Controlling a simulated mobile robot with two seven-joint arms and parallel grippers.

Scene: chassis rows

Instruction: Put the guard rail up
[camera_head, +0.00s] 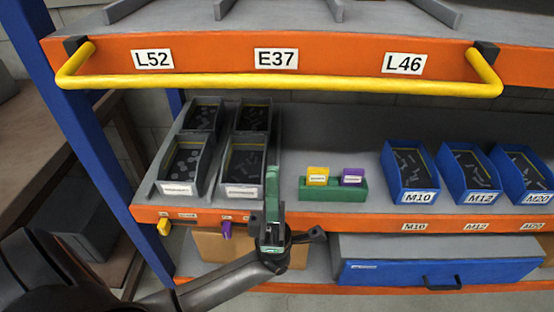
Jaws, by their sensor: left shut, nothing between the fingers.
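The guard rail (280,82) is a yellow bar across the front of the upper shelf. Its bent ends meet a black bracket at the left (75,44) and another at the right (487,49). The bar shows lower than the brackets, across the lower part of the orange beam. My left gripper (274,150) is shut and empty, pointing away over the lower shelf's front edge. In the picture it is below the middle of the rail and apart from it. My right gripper is not in view.
The orange beam (220,54) has labels L52, E37 and L46. On the lower shelf, grey bins (243,190) stand left of my gripper. A green holder (333,190) with yellow and purple blocks and blue bins (410,172) stand to its right. A blue drawer (440,268) is below.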

